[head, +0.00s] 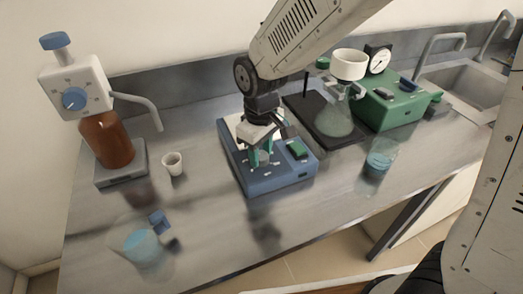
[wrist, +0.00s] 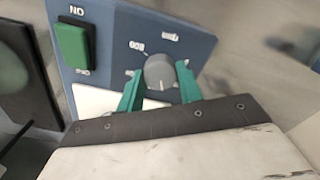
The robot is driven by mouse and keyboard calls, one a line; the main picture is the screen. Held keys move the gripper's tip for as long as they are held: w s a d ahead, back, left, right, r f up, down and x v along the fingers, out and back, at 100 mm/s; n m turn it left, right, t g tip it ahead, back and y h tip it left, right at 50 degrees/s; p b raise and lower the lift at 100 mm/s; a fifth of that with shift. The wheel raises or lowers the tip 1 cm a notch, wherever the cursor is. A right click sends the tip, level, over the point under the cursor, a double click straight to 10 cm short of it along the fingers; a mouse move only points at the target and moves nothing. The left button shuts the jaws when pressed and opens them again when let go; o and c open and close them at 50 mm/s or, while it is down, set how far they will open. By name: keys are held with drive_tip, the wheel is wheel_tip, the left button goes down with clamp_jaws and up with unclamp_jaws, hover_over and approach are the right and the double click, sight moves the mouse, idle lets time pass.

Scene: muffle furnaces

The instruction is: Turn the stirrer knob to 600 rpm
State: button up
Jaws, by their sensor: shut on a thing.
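The stirrer (head: 275,184) is a blue box on the bench, with a green switch (head: 297,150) at its right. My gripper (head: 261,158) is over the stirrer's front panel, pointing down. In the wrist view the grey round stirrer knob (wrist: 160,72) sits between the two green fingers of my gripper (wrist: 160,88), which are shut on it. A pale pointer line shows on the knob's lower side. Labels ring the knob; one at its upper left seems to read 600 or 800, too blurred to be sure. The green switch (wrist: 74,46) stands left of the knob, beside an ON label.
A brown bottle dispenser (head: 106,140) and a small white cup (head: 172,164) stand at the left. A flask (head: 335,118) and green pump (head: 392,105) are behind right.

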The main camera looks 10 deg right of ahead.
drive_tip(key=m, duration=0.4)
drive_tip(key=shift+m, duration=0.3)
drive_tip(key=m, duration=0.3)
drive_tip(key=shift+m, duration=0.4)
drive_tip(key=m, duration=0.4)
drive_tip(key=shift+w, duration=0.1)
drive_tip(key=m, duration=0.4)
drive_tip(key=shift+m, duration=0.4)
drive_tip(key=o, duration=1)
drive_tip(key=shift+r, duration=0.1)
